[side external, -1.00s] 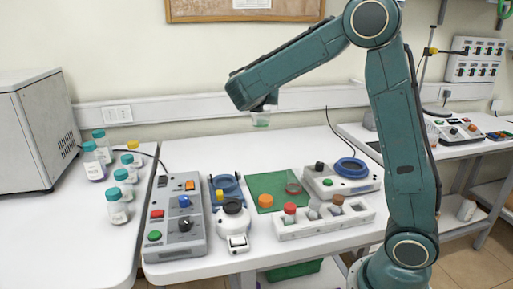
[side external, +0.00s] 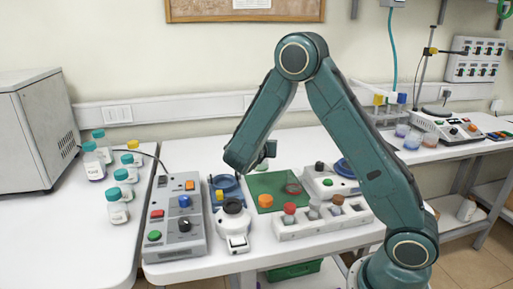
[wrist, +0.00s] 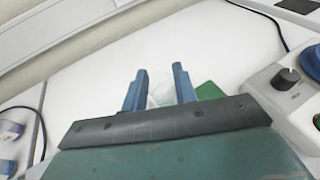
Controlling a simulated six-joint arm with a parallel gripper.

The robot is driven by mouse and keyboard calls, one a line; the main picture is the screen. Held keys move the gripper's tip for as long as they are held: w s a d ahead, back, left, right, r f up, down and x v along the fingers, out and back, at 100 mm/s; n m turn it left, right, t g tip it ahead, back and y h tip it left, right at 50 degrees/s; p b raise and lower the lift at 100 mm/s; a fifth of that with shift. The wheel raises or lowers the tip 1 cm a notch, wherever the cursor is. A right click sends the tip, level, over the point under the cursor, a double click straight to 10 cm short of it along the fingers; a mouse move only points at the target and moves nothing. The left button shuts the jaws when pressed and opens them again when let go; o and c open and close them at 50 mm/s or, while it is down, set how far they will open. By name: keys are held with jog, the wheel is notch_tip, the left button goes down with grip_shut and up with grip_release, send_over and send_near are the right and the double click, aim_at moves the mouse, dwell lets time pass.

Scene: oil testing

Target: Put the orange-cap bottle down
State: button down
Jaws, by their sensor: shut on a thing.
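My gripper (wrist: 160,72) shows two blue fingers in the wrist view, shut on a pale, see-through container (wrist: 161,92) that looks like a clear bottle. Its outline is faint and no cap shows on it. In the side view my gripper (side external: 267,151) is low over the back of the white table, behind the green mat, and its hold is mostly hidden by the arm. An orange cap (side external: 265,201) sits on the green mat (side external: 262,183); I see no bottle body under it. A reddish ring (side external: 293,189) lies on the mat's right part.
A white rack (side external: 320,226) holds a red-capped (side external: 289,208) and a brown-capped bottle (side external: 338,199). A grey control box (side external: 175,240) and white device (side external: 233,222) stand left of it. The table behind is clear.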

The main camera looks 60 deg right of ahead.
jog(key=shift+f, duration=0.35)
jog(key=shift+f, duration=1.8)
jog(key=shift+f, duration=0.15)
jog(key=c, duration=1.1)
grip_release()
jog(key=shift+r, duration=0.2)
jog(key=v, duration=1.2)
jog(key=shift+s+d, duration=0.1)
